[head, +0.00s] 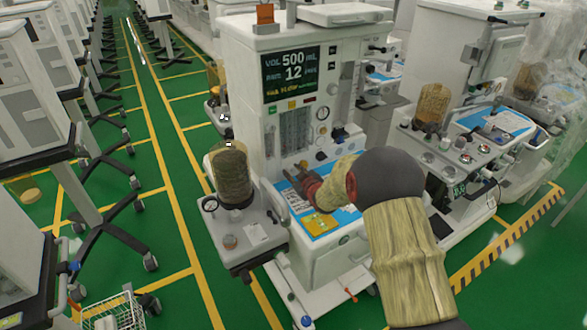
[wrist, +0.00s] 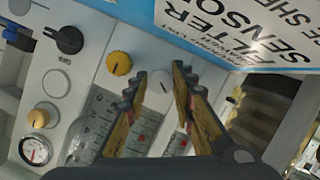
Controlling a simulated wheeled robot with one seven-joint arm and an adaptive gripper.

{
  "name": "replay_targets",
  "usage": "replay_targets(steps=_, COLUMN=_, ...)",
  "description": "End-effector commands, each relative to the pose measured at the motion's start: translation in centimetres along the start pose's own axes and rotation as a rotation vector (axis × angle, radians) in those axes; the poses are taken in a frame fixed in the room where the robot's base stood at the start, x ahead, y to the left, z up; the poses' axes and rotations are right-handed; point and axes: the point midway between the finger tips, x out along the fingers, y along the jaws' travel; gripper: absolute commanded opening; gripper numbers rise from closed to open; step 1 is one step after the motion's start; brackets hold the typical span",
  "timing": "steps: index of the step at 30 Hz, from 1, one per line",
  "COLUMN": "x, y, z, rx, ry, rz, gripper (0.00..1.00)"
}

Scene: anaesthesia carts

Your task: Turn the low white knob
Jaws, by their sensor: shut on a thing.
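The white knob (wrist: 158,92) shows between the fingers of my gripper (wrist: 159,73) in the wrist view, on the grey-white front panel of an anaesthesia machine. The fingers stand on either side of it and are shut on it; their exact contact is partly hidden by the fingers themselves. In the head view my gripper (head: 298,177) reaches the machine's panel just above the blue work surface, and the arm and gripper hide the knob there.
A yellow knob (wrist: 119,63), a black knob (wrist: 69,40) and another white knob (wrist: 56,83) sit beside the fingers. A gauge (wrist: 35,150) is lower left. A blue-edged label (wrist: 235,30) lies close above. In the head view, a glass canister (head: 230,175) stands left of the gripper.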

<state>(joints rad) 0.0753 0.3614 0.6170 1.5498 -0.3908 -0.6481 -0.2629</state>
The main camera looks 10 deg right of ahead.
Motion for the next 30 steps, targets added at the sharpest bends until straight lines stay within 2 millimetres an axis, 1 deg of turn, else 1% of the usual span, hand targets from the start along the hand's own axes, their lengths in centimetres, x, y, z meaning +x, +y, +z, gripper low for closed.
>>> replay_targets(steps=9, x=-0.21, y=0.29, z=-0.26, rx=0.280, ry=0.005, rz=-0.110, gripper=0.00)
replay_targets(steps=18, x=-0.17, y=0.27, z=-0.04, rx=0.543, ry=0.013, rz=-0.210, gripper=0.00)
replay_targets(steps=24, x=-0.08, y=0.24, z=0.08, rx=0.693, ry=0.019, rz=-0.265, gripper=0.00)
replay_targets(steps=30, x=-0.02, y=0.20, z=0.14, rx=0.801, ry=0.024, rz=-0.307, gripper=0.00)
